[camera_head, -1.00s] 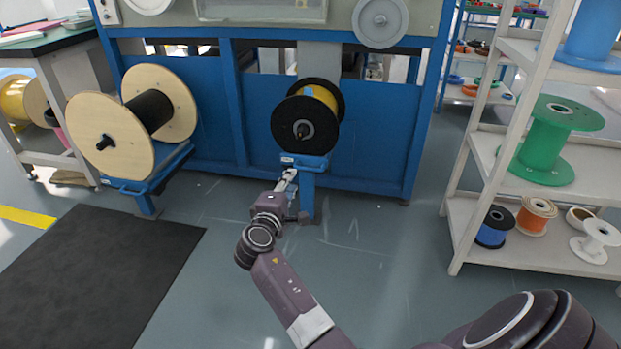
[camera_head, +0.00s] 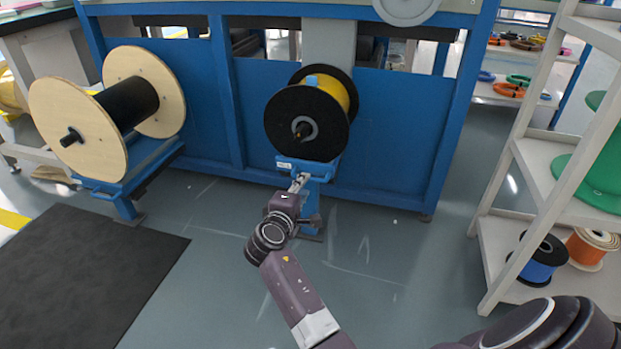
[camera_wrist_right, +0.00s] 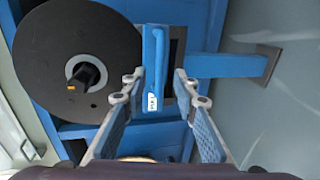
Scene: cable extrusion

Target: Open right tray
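The right tray (camera_head: 325,167) is the blue support under a black-flanged spool of yellow cable (camera_head: 312,115), at the machine's lower front. Its blue front handle (camera_wrist_right: 153,60) carries a small white label. My right gripper (camera_head: 299,183) is at the handle. In the right wrist view my right gripper (camera_wrist_right: 159,84) is open, with one finger on each side of the handle; a gap shows at least on the right side. Whether the left finger touches it I cannot tell. My left gripper is not in view.
A left tray (camera_head: 125,183) with a wooden-flanged black spool (camera_head: 125,105) stands left of the right tray. A black mat (camera_head: 90,270) lies on the floor at left. White shelving (camera_head: 520,165) with spools stands at right. The floor between is clear.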

